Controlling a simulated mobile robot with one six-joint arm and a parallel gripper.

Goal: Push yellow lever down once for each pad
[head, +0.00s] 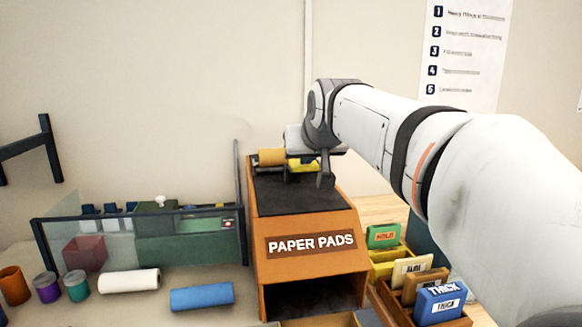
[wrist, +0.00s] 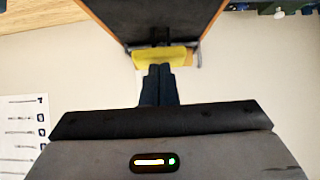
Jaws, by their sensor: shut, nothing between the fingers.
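The orange dispenser (head: 257,245) marked PAPER PADS stands in the middle of the head view, with a dark top and an open slot low at its front. The yellow lever (head: 294,163) is at the back of its top, partly hidden by my gripper. My gripper (head: 325,180) is shut and empty, at the right end of the visible yellow part. In the wrist view, the shut fingertips (wrist: 160,67) overlap the near edge of the yellow lever (wrist: 146,56). I cannot tell whether they touch it. No pad is visible in the dark slot.
A tan roll (head: 271,157) lies at the top's back left. Colored boxes, one marked THICK (head: 440,303), stand in bins at right. A clear-fronted case (head: 137,245), a white roll (head: 129,282) and a blue roll (head: 202,296) are at left. A wall chart (head: 466,50) hangs behind.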

